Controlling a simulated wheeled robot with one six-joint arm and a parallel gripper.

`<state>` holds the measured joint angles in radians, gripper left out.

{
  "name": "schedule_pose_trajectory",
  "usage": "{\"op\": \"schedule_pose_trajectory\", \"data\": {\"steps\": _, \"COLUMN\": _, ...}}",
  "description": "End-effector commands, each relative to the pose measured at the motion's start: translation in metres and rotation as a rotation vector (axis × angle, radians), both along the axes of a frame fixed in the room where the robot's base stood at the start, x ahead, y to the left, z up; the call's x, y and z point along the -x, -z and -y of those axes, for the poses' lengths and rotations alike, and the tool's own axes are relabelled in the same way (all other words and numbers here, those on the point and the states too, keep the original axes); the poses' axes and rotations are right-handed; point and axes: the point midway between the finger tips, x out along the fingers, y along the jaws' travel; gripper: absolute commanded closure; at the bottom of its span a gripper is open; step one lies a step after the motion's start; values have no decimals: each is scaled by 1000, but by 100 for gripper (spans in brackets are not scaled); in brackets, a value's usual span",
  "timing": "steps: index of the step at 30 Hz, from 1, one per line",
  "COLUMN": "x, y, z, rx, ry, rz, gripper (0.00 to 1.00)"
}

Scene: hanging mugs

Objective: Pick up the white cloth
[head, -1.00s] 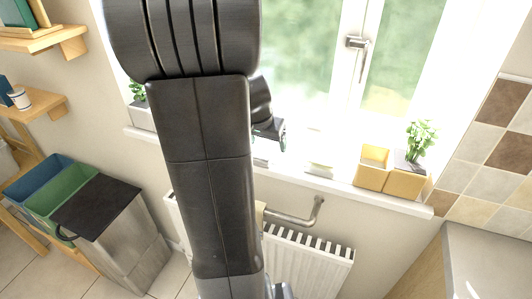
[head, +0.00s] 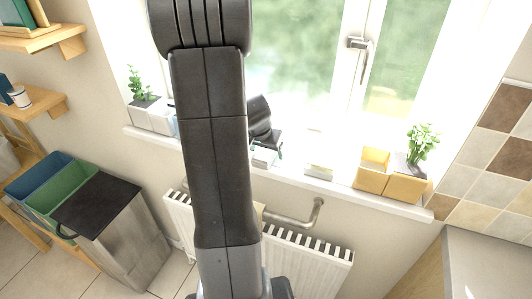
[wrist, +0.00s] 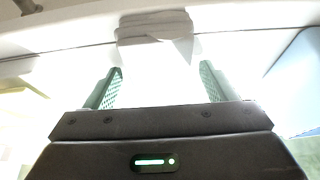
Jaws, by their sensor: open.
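The white cloth (wrist: 153,25) appears as a folded, pale, layered bundle at the top of the wrist view. Part of it seems washed out by bright light. In the head view a small pale bundle, likely the same cloth (head: 264,157), lies on the window sill just below my gripper (head: 266,146). In the wrist view my gripper (wrist: 161,70) is open, with its two green ridged fingers apart and nothing held. The cloth lies beyond the fingertips, roughly in line with the gap. I cannot tell whether they touch.
A radiator (head: 300,258) and pipe are below. Bins (head: 105,220) stand at left.

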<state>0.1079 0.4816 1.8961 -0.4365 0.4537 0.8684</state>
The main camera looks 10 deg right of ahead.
Motion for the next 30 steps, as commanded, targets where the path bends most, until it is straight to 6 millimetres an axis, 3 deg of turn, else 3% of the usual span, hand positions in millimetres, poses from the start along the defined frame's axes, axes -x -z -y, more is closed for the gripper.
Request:
{"op": "schedule_pose_trajectory", "data": {"steps": 22, "x": 0, "y": 4, "z": 0, "rx": -1, "ry": 1, "rz": 1, "gripper": 22}}
{"op": "schedule_pose_trajectory", "data": {"steps": 27, "x": 0, "y": 3, "z": 0, "rx": 0, "ry": 1, "rz": 0, "gripper": 55}}
{"op": "schedule_pose_trajectory", "data": {"steps": 30, "x": 0, "y": 3, "z": 0, "rx": 0, "ry": 1, "rz": 0, "gripper": 70}}
